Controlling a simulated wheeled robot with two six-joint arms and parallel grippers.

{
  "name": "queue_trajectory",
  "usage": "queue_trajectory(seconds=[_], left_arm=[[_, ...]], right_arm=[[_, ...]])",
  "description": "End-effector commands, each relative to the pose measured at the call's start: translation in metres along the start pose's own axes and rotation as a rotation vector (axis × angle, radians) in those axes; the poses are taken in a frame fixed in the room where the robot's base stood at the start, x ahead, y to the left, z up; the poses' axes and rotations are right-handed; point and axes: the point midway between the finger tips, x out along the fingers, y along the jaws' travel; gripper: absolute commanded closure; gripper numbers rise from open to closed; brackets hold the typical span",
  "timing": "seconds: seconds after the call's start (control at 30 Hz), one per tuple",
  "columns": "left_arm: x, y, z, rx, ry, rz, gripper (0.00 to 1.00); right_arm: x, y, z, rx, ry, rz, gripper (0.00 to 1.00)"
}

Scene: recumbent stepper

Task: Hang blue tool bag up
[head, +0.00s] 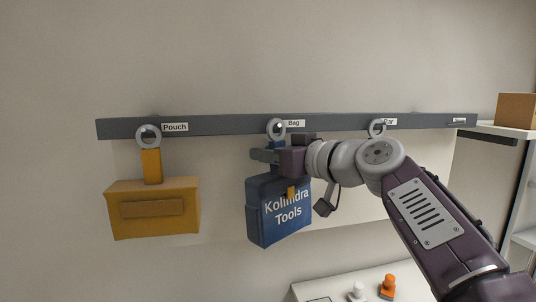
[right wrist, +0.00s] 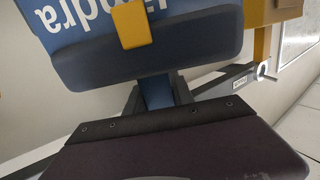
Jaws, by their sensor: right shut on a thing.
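The blue tool bag (head: 281,225), lettered "Kolimdra Tools", is upright in front of the wall, below the "Bag" label of the grey rail (head: 222,125). Its grey ring (head: 276,129) overlaps the rail just left of that label; whether it is around a hook or only in front of it I cannot tell. My right gripper (head: 266,155) is shut on the bag's blue strap, below the ring. In the right wrist view the bag (right wrist: 200,50) appears upside down, its strap between the fingers (right wrist: 158,95). The ring is hidden there. My left gripper is not in view.
A yellow pouch (head: 153,210) hangs left of the bag by its ring (head: 149,135). Another ring (head: 377,127) is right, with a dark item (head: 325,206) below, partly behind my arm. A white surface (head: 330,289) with an orange object (head: 388,287) is below. A box (head: 516,111) is right.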

Motion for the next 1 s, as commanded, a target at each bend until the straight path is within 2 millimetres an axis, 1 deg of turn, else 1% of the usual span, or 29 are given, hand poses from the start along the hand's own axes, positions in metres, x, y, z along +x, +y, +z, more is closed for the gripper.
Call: queue_trajectory(seconds=[0.17, 0.33, 0.47, 0.97, 1.0], left_arm=[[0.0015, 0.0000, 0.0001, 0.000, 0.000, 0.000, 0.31], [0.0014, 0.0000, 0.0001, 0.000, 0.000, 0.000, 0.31], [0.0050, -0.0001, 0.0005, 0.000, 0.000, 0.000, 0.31], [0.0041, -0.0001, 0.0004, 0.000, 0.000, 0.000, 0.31], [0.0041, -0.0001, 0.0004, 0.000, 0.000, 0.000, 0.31]], right_arm=[[0.0033, 0.0020, 0.0006, -0.001, 0.002, 0.000, 1.00], [0.0031, 0.0019, 0.0005, -0.001, 0.002, 0.000, 1.00], [0.0022, 0.0012, 0.0016, -0.001, 0.002, 0.001, 1.00], [0.0019, 0.0010, 0.0003, 0.000, 0.002, 0.001, 1.00], [0.0019, 0.0010, 0.0003, 0.000, 0.002, 0.001, 0.66]])
